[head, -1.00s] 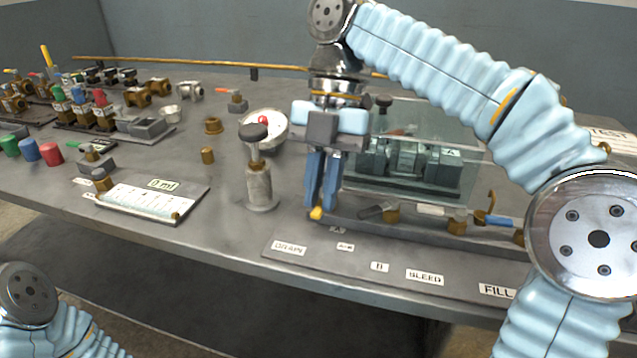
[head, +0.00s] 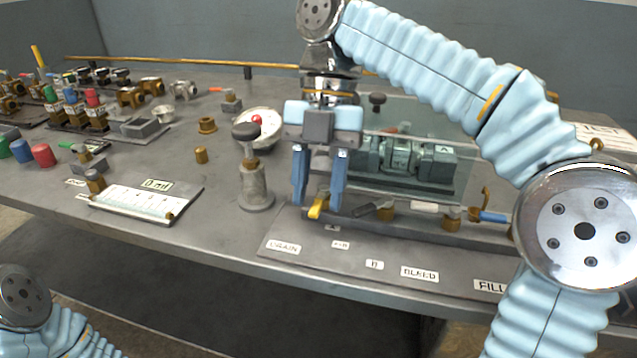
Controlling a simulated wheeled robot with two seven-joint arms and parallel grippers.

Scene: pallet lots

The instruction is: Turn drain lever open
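The drain lever (head: 317,209) is a short yellow handle at the left end of the valve rail, above the DRAIN label (head: 284,247). It points toward the front edge and slightly left. My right gripper (head: 318,200) hangs over it from above. Its two blue fingers are spread apart, one on each side of the lever, with a gap visible on both sides. The lever's pivot is partly hidden by the fingers. My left gripper is out of view; only part of my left arm shows at the lower left.
Further along the rail are a grey lever (head: 374,209), a white lever (head: 424,207) and a blue lever (head: 494,217). A clear shield (head: 440,113) stands behind the rail. A black-knobbed post (head: 255,187) stands close left of the gripper.

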